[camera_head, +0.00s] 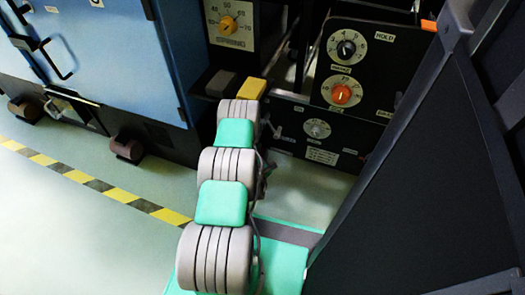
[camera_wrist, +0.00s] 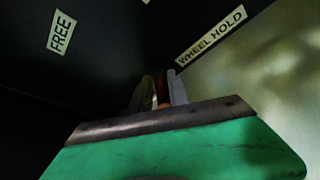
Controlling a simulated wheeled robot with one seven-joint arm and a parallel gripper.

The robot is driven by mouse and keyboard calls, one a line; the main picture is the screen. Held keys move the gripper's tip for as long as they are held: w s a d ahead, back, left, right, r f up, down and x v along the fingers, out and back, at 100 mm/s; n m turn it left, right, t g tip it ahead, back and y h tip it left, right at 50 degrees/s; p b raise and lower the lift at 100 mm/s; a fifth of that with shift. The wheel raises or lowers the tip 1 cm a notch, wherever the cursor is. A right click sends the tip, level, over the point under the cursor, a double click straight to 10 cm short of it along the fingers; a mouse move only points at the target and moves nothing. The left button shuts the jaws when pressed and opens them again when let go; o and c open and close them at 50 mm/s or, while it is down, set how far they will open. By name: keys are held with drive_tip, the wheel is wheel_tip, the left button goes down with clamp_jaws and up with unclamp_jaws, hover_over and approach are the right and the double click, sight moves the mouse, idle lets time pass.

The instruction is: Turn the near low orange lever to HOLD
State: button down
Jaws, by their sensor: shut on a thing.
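In the wrist view my gripper (camera_wrist: 160,92) is shut on the low orange lever (camera_wrist: 164,98). Only a narrow orange-brown strip of the lever shows between the two grey fingers. A label reading FREE (camera_wrist: 61,32) is at upper left on the dark panel. A label reading WHEEL HOLD (camera_wrist: 211,35) is to the upper right of the fingers. The lever's exact angle is hard to tell. In the head view my arm reaches away up the middle, and I cannot make out the lever or the fingers there.
In the head view a black panel with dials, one an orange knob (camera_head: 342,94), stands at back right. A blue cabinet (camera_head: 95,50) is at left, with a yellow dial (camera_head: 229,23) beside it. A dark slanted panel (camera_head: 420,190) fills the right. Floor at lower left is clear.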

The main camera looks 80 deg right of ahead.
drive_tip(key=shift+w+a+f, duration=0.2)
drive_tip(key=shift+a+f, duration=0.3)
drive_tip(key=shift+f, duration=0.3)
drive_tip(key=c, duration=1.3)
unclamp_jaws()
drive_tip(key=shift+w+a+f, duration=0.1)
drive_tip(key=shift+w, duration=0.05)
drive_tip(key=shift+c, duration=0.2)
drive_tip(key=shift+s, duration=0.3)
drive_tip(key=r+p, duration=0.3)
drive_tip(key=r, duration=0.1)
drive_tip(key=shift+d+r, duration=0.15)
drive_tip(key=shift+d, duration=0.05)
drive_tip(key=shift+a, duration=0.1)
drive_tip(key=s+a+r+p, duration=0.2)
drive_tip(key=s+a+r, duration=0.1)
drive_tip(key=a+r, duration=0.6)
drive_tip(key=v, duration=0.3)
drive_tip(key=shift+a, duration=0.5)
